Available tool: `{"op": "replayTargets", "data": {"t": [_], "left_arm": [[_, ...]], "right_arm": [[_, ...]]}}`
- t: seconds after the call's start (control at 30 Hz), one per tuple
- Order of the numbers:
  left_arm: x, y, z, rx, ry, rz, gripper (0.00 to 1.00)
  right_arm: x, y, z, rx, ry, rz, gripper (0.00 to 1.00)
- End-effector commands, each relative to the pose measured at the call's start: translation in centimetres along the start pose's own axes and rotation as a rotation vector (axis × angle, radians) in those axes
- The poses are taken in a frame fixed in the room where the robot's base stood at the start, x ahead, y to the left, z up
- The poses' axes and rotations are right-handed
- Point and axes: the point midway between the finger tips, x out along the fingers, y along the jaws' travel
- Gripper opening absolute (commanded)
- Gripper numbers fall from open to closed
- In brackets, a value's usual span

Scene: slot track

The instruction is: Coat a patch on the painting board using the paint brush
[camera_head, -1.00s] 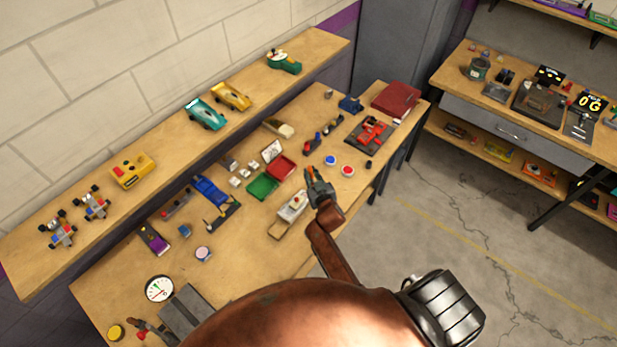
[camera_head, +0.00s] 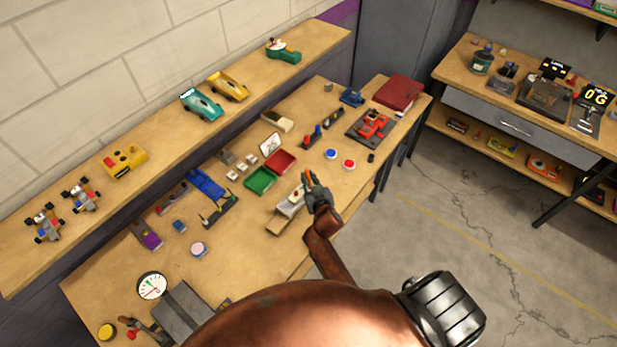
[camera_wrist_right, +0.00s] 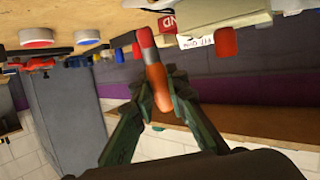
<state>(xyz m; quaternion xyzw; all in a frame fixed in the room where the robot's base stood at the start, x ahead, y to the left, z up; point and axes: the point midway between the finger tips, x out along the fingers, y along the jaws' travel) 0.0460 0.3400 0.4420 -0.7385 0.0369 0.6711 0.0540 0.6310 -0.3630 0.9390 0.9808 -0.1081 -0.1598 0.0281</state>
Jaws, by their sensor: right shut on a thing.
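My right gripper (camera_head: 312,190) is shut on the orange handle of a paint brush (camera_wrist_right: 158,82). In the wrist view the brush has a silver collar and a red tip, and the handle sits between the two dark green fingers. I cannot tell whether the tip touches anything. Which thing is the painting board is not clear. My left gripper is out of view.
Blue (camera_head: 331,153) and red (camera_head: 349,164) round buttons lie to the right. A dial (camera_head: 152,286) is at the front left, with bare wood nearby.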

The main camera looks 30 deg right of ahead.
Motion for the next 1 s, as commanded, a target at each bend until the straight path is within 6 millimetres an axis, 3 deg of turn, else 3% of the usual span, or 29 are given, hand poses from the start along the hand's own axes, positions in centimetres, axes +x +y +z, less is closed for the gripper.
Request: {"op": "replayTargets", "data": {"t": [1.0], "left_arm": [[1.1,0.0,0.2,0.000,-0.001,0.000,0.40]], "right_arm": [[0.2,-0.4,1.3,0.000,0.000,0.000,0.00]]}}
